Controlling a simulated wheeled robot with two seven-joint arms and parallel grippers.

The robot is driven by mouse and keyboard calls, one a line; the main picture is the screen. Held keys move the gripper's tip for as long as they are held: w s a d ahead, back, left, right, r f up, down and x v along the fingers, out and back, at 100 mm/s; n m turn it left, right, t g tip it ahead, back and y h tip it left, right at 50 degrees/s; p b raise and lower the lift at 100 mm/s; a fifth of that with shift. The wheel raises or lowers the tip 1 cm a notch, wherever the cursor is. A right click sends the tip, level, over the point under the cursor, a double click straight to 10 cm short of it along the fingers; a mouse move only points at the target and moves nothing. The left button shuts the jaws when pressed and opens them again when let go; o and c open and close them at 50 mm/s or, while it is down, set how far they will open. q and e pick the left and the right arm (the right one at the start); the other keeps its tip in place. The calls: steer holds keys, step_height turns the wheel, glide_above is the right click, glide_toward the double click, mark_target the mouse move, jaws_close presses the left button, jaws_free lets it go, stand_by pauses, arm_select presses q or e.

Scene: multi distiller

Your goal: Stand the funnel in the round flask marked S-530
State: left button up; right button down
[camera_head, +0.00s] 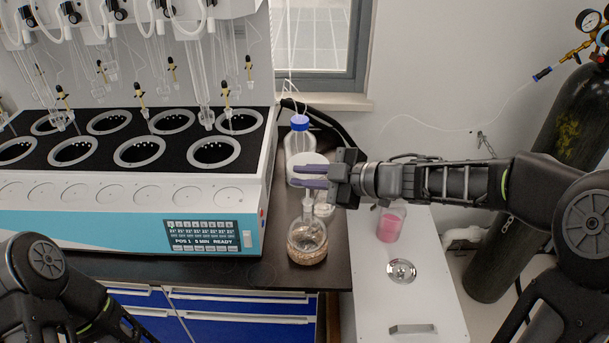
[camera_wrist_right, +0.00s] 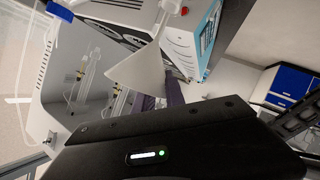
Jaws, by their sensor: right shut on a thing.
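The white funnel (camera_head: 309,159) is between the purple-tipped fingers of my right gripper (camera_head: 311,176), which is shut on it. In the right wrist view the funnel's cone (camera_wrist_right: 138,75) shows large, with its narrow end toward the top right. In the head view its wide mouth is up. A round clear flask (camera_head: 307,245) with brown contents stands on the dark bench right below the gripper. Its neck is directly under the funnel. I cannot tell whether the stem is inside the neck. No marking on the flask is legible. My left gripper is out of view.
The distiller (camera_head: 135,230) fills the left, with glassware above it. A blue-capped bottle (camera_head: 299,123) stands behind the funnel. A small white dish (camera_head: 324,210) lies close to the flask. A beaker with pink contents (camera_head: 390,225) stands on the white unit at right.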

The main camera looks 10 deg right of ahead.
steer(key=shift+f+b, duration=1.95)
steer(key=shift+f, duration=0.8)
stand_by(0.4)
steer(key=c, duration=1.3)
jaws_free()
steer(key=v, duration=0.7)
steer(key=shift+s+d, duration=0.2)
steer(key=shift+d, duration=0.15)
